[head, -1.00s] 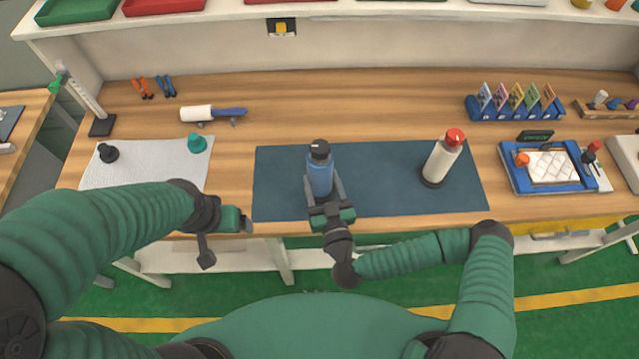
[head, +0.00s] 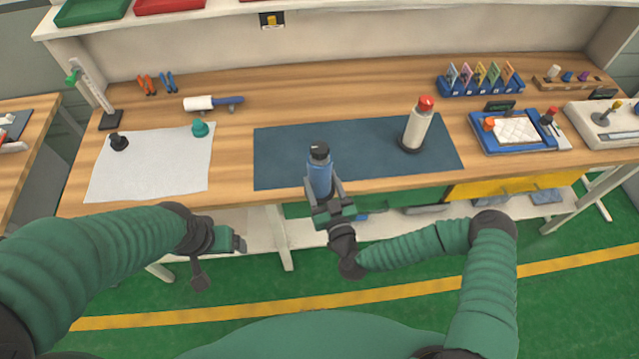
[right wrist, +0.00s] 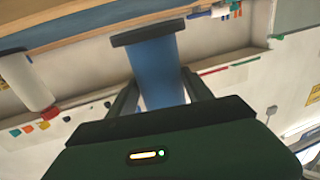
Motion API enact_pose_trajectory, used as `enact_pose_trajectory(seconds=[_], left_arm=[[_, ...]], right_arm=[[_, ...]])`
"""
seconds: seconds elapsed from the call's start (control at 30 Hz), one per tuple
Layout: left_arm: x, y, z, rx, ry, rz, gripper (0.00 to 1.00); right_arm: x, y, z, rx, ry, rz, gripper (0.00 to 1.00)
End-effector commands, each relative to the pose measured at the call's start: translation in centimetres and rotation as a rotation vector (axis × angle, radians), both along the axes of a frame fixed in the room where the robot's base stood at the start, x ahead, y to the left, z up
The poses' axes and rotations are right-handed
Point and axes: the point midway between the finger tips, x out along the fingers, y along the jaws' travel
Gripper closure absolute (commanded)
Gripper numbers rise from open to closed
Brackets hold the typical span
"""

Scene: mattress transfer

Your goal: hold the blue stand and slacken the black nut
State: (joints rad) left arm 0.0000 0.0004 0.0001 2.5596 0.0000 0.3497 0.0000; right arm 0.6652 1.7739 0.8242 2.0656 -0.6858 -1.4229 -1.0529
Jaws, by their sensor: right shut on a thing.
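The blue stand (head: 320,176) is an upright blue cylinder at the front edge of the dark mat in the head view. A black piece (head: 319,150) on its top looks like the nut. My right gripper (head: 325,190) is shut around the stand's lower part, one finger on each side, and hides its foot. In the right wrist view the blue cylinder (right wrist: 158,75) stands between the fingers, with a black disc (right wrist: 148,36) at its end. My left gripper (head: 240,243) is in front of the bench, left of the stand and apart from it; its jaws are unclear.
The dark mat (head: 400,160) holds a white bottle (head: 415,130) with a red top. A white cloth (head: 150,170) at left carries a black knob-like piece (head: 119,142) and a teal one (head: 200,128). A roller (head: 210,103), card rack and blue tray (head: 480,138) stand further off.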

Motion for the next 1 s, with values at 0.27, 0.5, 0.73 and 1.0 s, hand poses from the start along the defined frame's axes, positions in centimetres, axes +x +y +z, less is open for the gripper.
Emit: enact_pose_trajectory(seconds=[0.27, 0.5, 0.73, 1.0], left_arm=[[0.0, 0.0, -0.1, 0.000, 0.000, 0.000, 0.16], [0.0, 0.0, -0.4, 0.000, 0.000, 0.000, 0.16], [0.0, 0.0, -0.7, 0.000, 0.000, 0.000, 0.16], [0.0, 0.0, -1.1, 0.000, 0.000, 0.000, 0.16]], right_arm=[[0.6, 0.3, 0.3, 0.000, -0.007, 0.001, 1.00], [2.2, 0.3, 0.3, 0.000, -0.008, 0.000, 1.00], [3.6, 0.5, 0.2, 0.000, -0.008, 0.001, 1.00], [5.3, 0.6, 0.3, 0.002, -0.008, 0.002, 1.00]])
